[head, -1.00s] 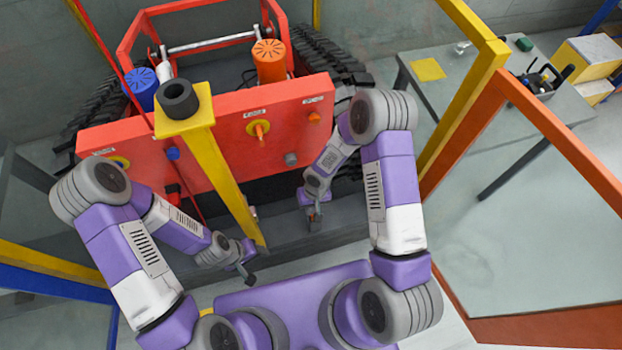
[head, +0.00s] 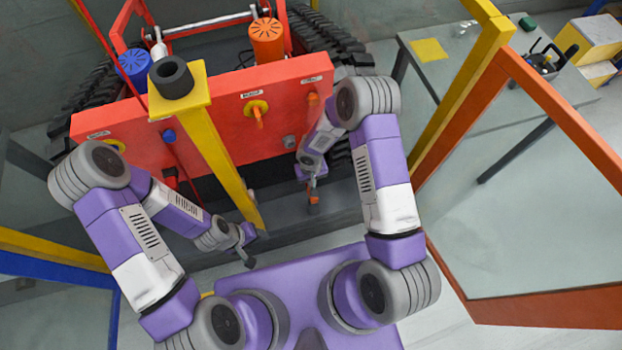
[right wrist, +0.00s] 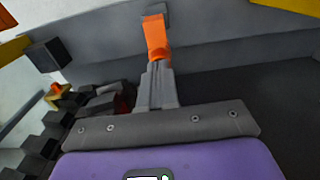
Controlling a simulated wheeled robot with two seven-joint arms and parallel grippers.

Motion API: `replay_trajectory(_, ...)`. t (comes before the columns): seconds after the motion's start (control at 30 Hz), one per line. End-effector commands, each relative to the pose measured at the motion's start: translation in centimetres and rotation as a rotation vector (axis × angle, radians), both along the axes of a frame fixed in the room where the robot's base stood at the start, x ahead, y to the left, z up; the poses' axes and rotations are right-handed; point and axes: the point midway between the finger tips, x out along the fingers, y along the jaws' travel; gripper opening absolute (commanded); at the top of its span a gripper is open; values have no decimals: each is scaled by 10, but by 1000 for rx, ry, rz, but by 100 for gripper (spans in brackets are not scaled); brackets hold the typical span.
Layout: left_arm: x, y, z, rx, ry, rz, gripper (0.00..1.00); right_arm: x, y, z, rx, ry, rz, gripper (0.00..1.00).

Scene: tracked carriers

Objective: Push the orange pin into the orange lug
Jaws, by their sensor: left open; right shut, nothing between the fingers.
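My right gripper (head: 312,184) points down in front of the red panel, its fingers together. In the right wrist view its grey fingers (right wrist: 157,85) meet at an orange piece (right wrist: 155,38) with a grey block at its far end; I cannot tell whether this is the orange pin. A small orange block (head: 313,100) under a label on the panel's right may be the orange lug. Left of it, an orange handle (head: 258,117) sticks out of a yellow disc. My left gripper (head: 245,248) is open, low beside the yellow post, away from these.
The red panel (head: 215,125) belongs to a tracked carrier with blue (head: 134,65) and orange (head: 267,42) cylinders on top. A yellow post (head: 222,165) stands between my arms. A grey knob (head: 289,141) sits low on the panel. A table (head: 425,75) stands at right.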

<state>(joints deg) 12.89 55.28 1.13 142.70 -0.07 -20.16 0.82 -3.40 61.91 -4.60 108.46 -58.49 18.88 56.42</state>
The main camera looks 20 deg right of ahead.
Motion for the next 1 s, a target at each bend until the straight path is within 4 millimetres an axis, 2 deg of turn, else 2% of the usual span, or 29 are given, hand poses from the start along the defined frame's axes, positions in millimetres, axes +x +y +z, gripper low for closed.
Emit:
replay_trajectory(0.77, 0, 0, -9, 0, 0, 0, 57, 0, 0, -7, 0, 0, 2, 0)
replay_trajectory(1.0, 0, 0, -4, 0, 0, 0, 57, -1, 0, 2, 1, 1, 1, 0)
